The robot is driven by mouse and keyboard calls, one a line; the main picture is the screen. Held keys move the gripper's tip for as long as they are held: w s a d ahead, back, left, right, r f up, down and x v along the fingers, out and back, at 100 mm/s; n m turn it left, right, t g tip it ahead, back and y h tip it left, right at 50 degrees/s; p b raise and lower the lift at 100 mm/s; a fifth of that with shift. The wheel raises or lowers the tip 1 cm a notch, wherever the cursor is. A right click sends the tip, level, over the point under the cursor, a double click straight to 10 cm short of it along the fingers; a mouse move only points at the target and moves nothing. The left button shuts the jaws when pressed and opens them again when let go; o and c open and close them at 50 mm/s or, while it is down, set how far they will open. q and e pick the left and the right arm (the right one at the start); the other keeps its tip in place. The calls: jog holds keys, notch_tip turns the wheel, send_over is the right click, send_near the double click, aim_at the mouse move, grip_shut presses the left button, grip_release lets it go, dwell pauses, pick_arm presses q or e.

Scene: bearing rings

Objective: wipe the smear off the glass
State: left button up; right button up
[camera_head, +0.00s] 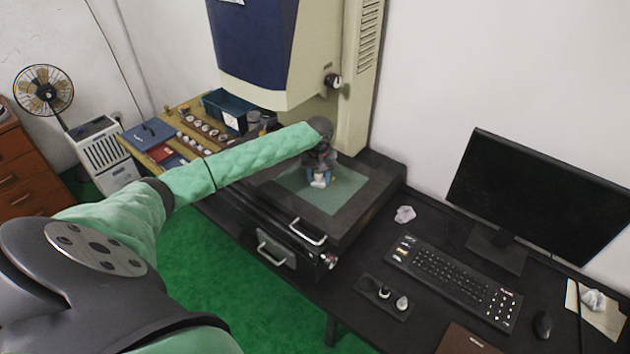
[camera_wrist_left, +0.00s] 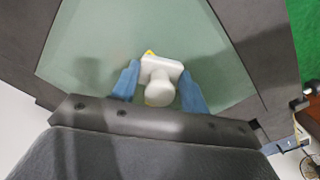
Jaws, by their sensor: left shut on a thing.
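The glass (camera_head: 345,193) is a greenish plate set in the dark stage of the tall machine; it fills much of the left wrist view (camera_wrist_left: 85,45). My left gripper (camera_head: 320,180) is over the glass, its blue fingers on both sides of a white knobbed thing, likely a wiper (camera_wrist_left: 160,75). A bit of yellow shows at the wiper's edges. I cannot tell whether its underside touches the glass. I cannot make out the smear in either view. My right gripper is not in view.
The machine's cream and blue head (camera_head: 270,50) hangs above the stage. A bench with ring trays (camera_head: 205,128) stands behind my arm at the left.

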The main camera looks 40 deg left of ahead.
aim_at(305, 186)
pick_arm(q)
jog(key=shift+w+d+f, duration=0.1)
jog(key=shift+w, duration=1)
jog(key=shift+w+d, duration=0.1)
jog(key=shift+w, duration=0.95)
jog(key=shift+w+d, duration=0.1)
jog(key=shift+w, duration=1.85)
jog(key=shift+a, duration=0.8)
jog(key=shift+s+a, duration=0.15)
jog(key=shift+s, duration=1.75)
jog(key=shift+s+a, duration=0.1)
jog(key=shift+s, duration=1.75)
jog(key=shift+s, duration=0.1)
jog(key=shift+s+a, duration=0.1)
jog(key=shift+s, duration=1.7)
jog(key=shift+w+a, duration=0.1)
jog(key=shift+a, duration=0.75)
jog(key=shift+w+d+r, duration=0.1)
jog(key=shift+w, duration=0.85)
jog(key=shift+w+d+r, duration=0.1)
jog(key=shift+w, duration=0.85)
jog(key=shift+w+d+f, duration=0.15)
jog(key=shift+w, duration=1.75)
